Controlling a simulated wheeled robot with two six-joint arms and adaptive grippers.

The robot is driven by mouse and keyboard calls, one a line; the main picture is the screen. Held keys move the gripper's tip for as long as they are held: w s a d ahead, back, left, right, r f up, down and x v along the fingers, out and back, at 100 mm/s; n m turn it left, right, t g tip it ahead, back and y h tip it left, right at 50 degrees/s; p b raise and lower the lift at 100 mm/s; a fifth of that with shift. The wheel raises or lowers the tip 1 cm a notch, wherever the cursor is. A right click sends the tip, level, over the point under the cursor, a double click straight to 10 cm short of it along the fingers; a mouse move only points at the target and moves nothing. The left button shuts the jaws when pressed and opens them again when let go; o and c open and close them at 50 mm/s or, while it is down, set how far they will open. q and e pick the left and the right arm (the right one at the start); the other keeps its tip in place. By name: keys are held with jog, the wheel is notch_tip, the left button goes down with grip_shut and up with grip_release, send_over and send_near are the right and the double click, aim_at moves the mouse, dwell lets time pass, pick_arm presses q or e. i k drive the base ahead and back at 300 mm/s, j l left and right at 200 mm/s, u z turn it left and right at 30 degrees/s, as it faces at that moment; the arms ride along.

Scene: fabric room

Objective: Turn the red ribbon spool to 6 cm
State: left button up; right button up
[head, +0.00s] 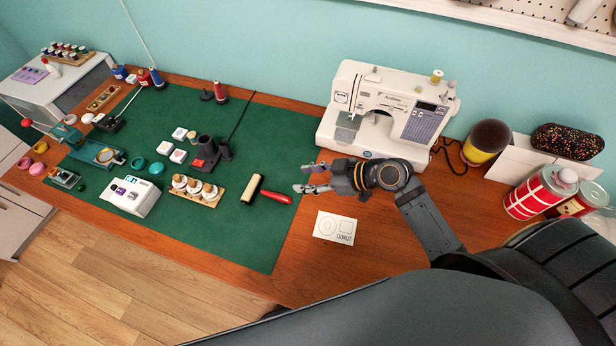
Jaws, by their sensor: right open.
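I cannot tell which thing is the red ribbon spool. A red spool-like cone (220,91) stands at the back of the green mat (262,150). A small red and blue upright piece (155,77) stands farther left. No length scale can be read at this size. My right gripper (307,178) is open and empty, pointing left over the mat's right edge, in front of the sewing machine. It is well to the right of both red pieces. My left gripper is not in view.
A white sewing machine (385,112) stands at the back. A red-handled roller (266,192) lies near my right gripper. A rack of white-topped jars (196,189) and a white box (133,196) stand on the mat. A printed card (335,227) lies on the wood. The mat's front right is clear.

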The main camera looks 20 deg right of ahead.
aim_at(180, 182)
jog(key=k+j, duration=0.2)
jog(key=k, duration=0.3)
jog(key=k+j, duration=0.2)
jog(key=k, duration=0.25)
jog(key=k+j, duration=0.2)
jog(key=k, duration=0.3)
